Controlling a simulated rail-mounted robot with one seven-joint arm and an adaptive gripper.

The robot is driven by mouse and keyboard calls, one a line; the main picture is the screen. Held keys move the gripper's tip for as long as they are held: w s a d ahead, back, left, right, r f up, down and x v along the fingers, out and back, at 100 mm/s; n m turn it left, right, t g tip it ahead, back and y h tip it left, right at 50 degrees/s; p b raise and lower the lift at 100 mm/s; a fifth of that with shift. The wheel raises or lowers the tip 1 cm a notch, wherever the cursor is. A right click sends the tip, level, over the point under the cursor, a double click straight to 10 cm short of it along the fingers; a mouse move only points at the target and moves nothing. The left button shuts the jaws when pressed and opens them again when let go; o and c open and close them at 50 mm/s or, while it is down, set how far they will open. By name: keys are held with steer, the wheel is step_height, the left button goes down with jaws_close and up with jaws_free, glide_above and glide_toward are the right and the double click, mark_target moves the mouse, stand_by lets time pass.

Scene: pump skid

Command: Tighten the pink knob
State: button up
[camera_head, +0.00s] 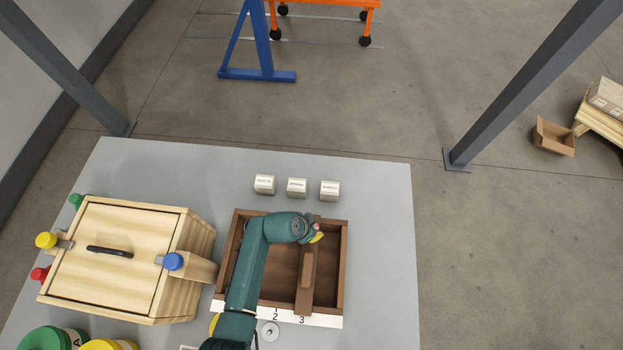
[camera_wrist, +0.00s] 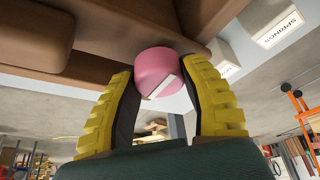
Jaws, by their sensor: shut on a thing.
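The pink knob (camera_wrist: 157,69) is a short round cylinder with a pale pointer mark on its face. In the wrist view it sits between the two yellow ribbed fingers of my gripper (camera_wrist: 160,80), which is shut on it. In the head view my gripper (camera_head: 317,237) is at the far right part of the brown wooden tray (camera_head: 345,262), and only a small bit of pink shows there. My teal arm hides much of the tray's left side. A brown wooden bar (camera_head: 307,270) runs along the tray beside the gripper.
Three labelled white blocks (camera_head: 297,187) stand just behind the tray. A light wooden box (camera_head: 125,262) with a black handle and coloured knobs stands at the left. Green and yellow round containers (camera_head: 108,344) are at the front left. The grey tabletop (camera_head: 385,220) is clear at the right.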

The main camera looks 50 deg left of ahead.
steer(key=shift+s+d+f, duration=0.1)
steer(key=shift+d+f, duration=0.05)
steer(key=shift+f, duration=0.05)
steer(key=o, duration=1.2)
steer(key=shift+r, duration=0.15)
steer(key=shift+r, duration=0.25)
steer(key=v, duration=1.1)
steer(key=shift+r, duration=0.25)
